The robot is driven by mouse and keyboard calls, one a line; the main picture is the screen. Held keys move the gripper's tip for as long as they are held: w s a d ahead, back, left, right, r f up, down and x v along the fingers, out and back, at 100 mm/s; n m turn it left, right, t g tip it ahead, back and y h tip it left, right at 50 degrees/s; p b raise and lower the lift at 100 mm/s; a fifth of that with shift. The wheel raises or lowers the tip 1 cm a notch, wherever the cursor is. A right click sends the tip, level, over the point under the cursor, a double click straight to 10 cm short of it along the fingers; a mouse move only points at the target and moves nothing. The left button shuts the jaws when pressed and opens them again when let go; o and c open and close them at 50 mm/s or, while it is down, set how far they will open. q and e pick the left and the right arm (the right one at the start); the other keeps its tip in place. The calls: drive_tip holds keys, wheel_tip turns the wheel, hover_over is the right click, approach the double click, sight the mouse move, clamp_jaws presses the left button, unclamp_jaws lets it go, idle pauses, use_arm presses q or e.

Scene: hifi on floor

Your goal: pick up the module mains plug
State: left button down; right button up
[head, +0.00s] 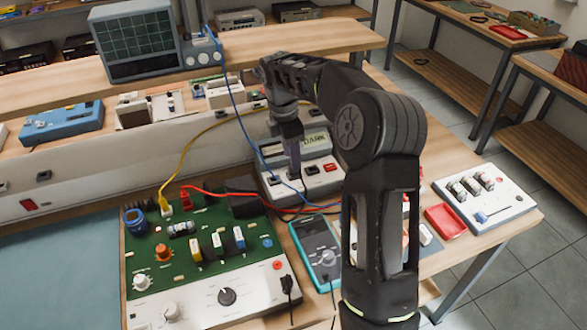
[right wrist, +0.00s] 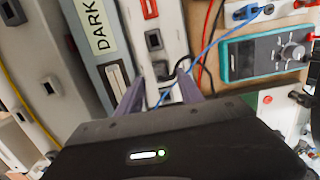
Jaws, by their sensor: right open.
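My right gripper (head: 293,172) points down over a grey and white unit labelled DARK (head: 272,188), which has black sockets on its front strip. In the right wrist view the two purple-grey fingers (right wrist: 158,76) are apart, with a black socket (right wrist: 161,70) and a thin black cable beyond the gap. Nothing is clearly held. I cannot tell for certain which piece is the module mains plug. A small black plug-like piece with a cord (head: 288,284) sits at the right of the green circuit module's white front panel (head: 205,307). My left gripper is not in view.
A teal multimeter (head: 318,250) lies right of the green module. Red, yellow and blue leads cross the bench near my gripper. A red tray (head: 446,222) and a white component box (head: 487,198) are at the right. A grey oscilloscope (head: 134,42) stands on the shelf.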

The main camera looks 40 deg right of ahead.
drive_tip(key=shift+s+d+f, duration=0.1)
drive_tip(key=shift+d+f, duration=0.05)
drive_tip(key=shift+f, duration=0.8)
drive_tip(key=shift+s+d+f, duration=0.1)
drive_tip(key=shift+f, duration=0.85)
drive_tip(key=shift+c, duration=0.2)
drive_tip(key=shift+w, duration=0.1)
clamp_jaws()
